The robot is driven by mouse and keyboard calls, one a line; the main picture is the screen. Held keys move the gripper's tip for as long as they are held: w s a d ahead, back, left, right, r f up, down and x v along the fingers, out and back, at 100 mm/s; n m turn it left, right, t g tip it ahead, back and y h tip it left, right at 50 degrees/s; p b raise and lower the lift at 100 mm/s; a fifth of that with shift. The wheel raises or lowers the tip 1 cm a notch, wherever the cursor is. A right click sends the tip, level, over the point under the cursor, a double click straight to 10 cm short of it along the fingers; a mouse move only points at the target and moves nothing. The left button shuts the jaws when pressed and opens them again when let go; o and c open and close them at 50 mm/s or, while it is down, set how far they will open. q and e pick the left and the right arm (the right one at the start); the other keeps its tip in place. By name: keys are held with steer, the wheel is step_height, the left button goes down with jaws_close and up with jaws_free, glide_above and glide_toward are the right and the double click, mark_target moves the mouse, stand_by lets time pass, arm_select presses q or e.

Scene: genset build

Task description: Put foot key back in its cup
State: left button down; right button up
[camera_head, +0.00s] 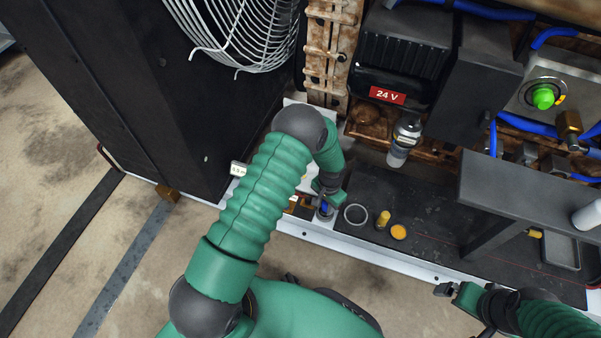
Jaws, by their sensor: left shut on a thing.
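My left gripper (328,197) reaches down past my green arm to the white-edged bench and is shut on a small blue thing (324,208), likely the foot key. Most of that thing is hidden by the gripper and by what stands around it; a pale cup-like rim shows just below it, and I cannot tell whether the key is inside it. A round grey cup (356,214) stands just right of the gripper with an open top. My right gripper (446,290) is at the lower right, apart from the bench, its jaws too small to judge.
A yellow peg (383,219) and an orange disc (398,232) are on the dark mat (430,215). A grey bottle (404,140) stands behind. A raised dark shelf (530,195) covers the right side.

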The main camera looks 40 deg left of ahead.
arm_select(q)
steer(key=c, duration=1.1)
jaws_free()
steer(key=shift+o, duration=0.2)
step_height(320, 180, up, 17)
steer(key=p, duration=0.8)
steer(key=shift+f, duration=0.15)
